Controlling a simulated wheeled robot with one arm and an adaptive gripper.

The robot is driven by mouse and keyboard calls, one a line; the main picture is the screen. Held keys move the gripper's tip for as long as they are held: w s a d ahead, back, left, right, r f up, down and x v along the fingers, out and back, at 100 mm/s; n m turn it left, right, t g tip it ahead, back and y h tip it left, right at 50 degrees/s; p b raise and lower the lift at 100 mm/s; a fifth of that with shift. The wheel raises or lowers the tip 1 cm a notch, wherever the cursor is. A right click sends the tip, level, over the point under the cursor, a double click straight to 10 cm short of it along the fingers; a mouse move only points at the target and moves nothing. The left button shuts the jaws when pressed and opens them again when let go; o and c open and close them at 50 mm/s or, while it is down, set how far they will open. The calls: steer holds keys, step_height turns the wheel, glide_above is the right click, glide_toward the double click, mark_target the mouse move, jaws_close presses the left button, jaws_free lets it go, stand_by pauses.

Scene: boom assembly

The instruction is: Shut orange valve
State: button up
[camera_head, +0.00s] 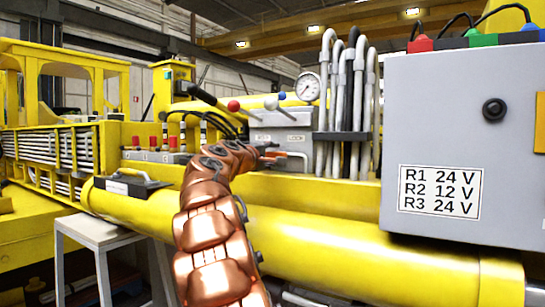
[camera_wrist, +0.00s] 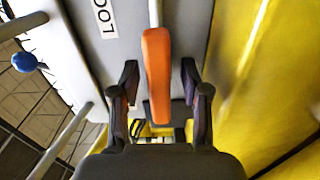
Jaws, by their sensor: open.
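The orange valve (camera_wrist: 157,62) shows in the wrist view as a long orange lever handle. It runs from the grey panel down between the fingers of my gripper (camera_wrist: 160,78). The fingers are open, one on each side of the handle, with a visible gap on both sides. In the head view my gripper (camera_head: 264,157) is at the front of the grey valve block (camera_head: 283,128), at the end of my copper-coloured arm. A small orange part of the valve (camera_head: 275,153) shows beside it; my gripper hides some of the handle.
Levers with a red knob (camera_head: 233,105) and a blue knob (camera_wrist: 25,62) are close by. A yellow boom (camera_head: 320,240) runs below, and a grey control box (camera_head: 455,150) stands at right.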

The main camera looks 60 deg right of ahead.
steer(key=a, duration=1.2)
steer(key=shift+s, duration=0.25)
stand_by(0.3)
